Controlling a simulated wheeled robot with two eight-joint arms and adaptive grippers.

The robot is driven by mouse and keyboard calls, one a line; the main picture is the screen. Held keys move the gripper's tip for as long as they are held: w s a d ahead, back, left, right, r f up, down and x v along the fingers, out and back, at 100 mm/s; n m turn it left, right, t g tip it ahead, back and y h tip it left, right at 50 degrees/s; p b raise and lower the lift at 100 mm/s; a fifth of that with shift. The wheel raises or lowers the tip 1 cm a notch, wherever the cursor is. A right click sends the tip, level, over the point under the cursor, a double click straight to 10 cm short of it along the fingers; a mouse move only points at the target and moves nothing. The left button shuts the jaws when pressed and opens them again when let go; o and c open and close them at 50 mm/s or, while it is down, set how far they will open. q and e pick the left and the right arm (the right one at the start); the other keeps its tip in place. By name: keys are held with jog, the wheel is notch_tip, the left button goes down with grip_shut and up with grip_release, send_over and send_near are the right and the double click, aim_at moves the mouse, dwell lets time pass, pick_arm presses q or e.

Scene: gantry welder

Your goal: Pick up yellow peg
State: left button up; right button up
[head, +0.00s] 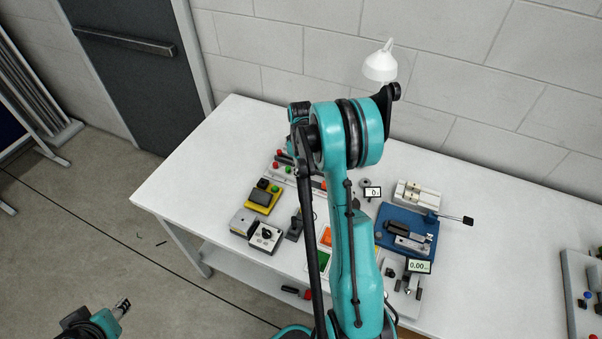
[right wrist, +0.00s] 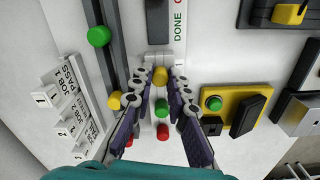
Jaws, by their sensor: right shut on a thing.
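In the right wrist view the yellow peg (right wrist: 160,76) is between the fingertips of my right gripper (right wrist: 163,80), which is shut on it. Below it in that view, a green peg (right wrist: 162,108) and a red peg (right wrist: 162,132) stand in line on a pale strip between the fingers. Whether the yellow peg's lower end is clear of the strip cannot be told. In the head view my right arm hides the right gripper and the yellow peg. My left gripper (head: 122,307) is at the lower left of the head view, away from the table; its jaw opening is unclear.
A dark rail (right wrist: 112,60) left of the gripper bears a green knob (right wrist: 98,36) and another yellow one (right wrist: 113,97). White label blocks (right wrist: 70,110) stand farther left. A yellow box with a green button (right wrist: 214,103) is close on the right. The table's left part (head: 205,160) is clear.

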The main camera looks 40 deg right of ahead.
jog(key=shift+r, duration=0.15)
notch_tip(320, 180, up, 4)
jog(key=shift+r+p, duration=0.1)
jog(key=shift+p, duration=0.65)
jog(key=s+a+r+p, duration=0.1)
jog(key=s+r, duration=0.2)
jog(key=s, duration=0.2)
jog(key=s+r+p, duration=0.1)
jog(key=s+r, duration=0.2)
jog(key=s, duration=0.3)
jog(key=shift+w+d+f+b, duration=0.2)
jog(key=shift+w+d+f, duration=0.9)
jog(key=shift+w, duration=1.1)
jog(key=shift+w+d+f+b, duration=0.25)
jog(key=shift+w+d+f, duration=0.9)
jog(key=shift+w, duration=1)
jog(key=shift+w+d+f+b, duration=0.2)
jog(key=shift+w+d+f, duration=0.9)
jog(key=shift+w, duration=1.1)
jog(key=shift+f+b, duration=0.55)
jog(key=shift+f, duration=0.15)
jog(key=shift+f+b, duration=0.2)
jog(key=shift+b, duration=0.1)
jog(key=shift+f+b, duration=0.3)
jog(key=shift+f+b, duration=0.65)
